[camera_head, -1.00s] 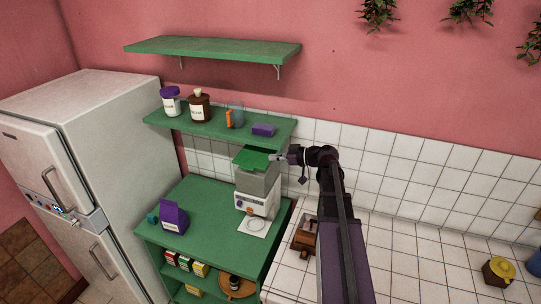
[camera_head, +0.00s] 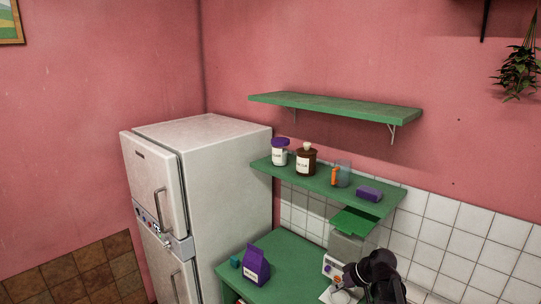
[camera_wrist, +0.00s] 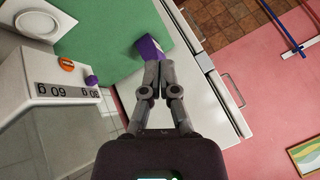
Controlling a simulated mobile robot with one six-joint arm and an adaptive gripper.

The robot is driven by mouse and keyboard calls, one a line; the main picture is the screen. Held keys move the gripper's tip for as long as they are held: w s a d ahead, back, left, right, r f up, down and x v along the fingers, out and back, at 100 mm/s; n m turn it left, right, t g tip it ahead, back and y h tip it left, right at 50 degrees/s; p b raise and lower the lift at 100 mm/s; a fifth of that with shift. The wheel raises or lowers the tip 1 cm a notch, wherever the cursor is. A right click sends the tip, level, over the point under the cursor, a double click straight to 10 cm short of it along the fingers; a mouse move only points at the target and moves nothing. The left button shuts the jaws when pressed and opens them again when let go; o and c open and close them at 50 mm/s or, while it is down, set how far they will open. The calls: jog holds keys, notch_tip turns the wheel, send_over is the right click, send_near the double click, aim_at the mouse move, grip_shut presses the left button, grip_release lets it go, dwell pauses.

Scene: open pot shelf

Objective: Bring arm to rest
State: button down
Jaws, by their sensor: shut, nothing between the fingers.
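My gripper (camera_wrist: 158,82) is shut and empty in the wrist view, its two grey fingers together at the tips. Beyond the fingertips is a purple packet (camera_wrist: 152,48), which looks apart from them, though depth is hard to judge. In the head view my dark wrist shows at the bottom right, in front of the white kitchen appliance, and partly hides it. My gripper (camera_head: 342,296) is small at the lower edge there, and its fingers are hard to make out.
The green counter (camera_head: 290,258) bears the purple packet (camera_head: 256,266) and white appliance (camera_head: 333,268). A green shelf (camera_head: 315,182) above holds two jars, a clear jug and a purple block. A white fridge (camera_head: 230,185) stands left. The upper shelf (camera_head: 335,109) is bare.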

jog(key=s+a+f+m+g+h+b, duration=0.3)
jog(key=s+f+h, duration=0.4)
jog(key=s+f, duration=0.3)
jog(key=shift+s+f+m+b, duration=0.4)
jog(key=shift+m+b, duration=0.5)
jog(key=shift+b, duration=0.5)
jog(key=shift+a, duration=0.1)
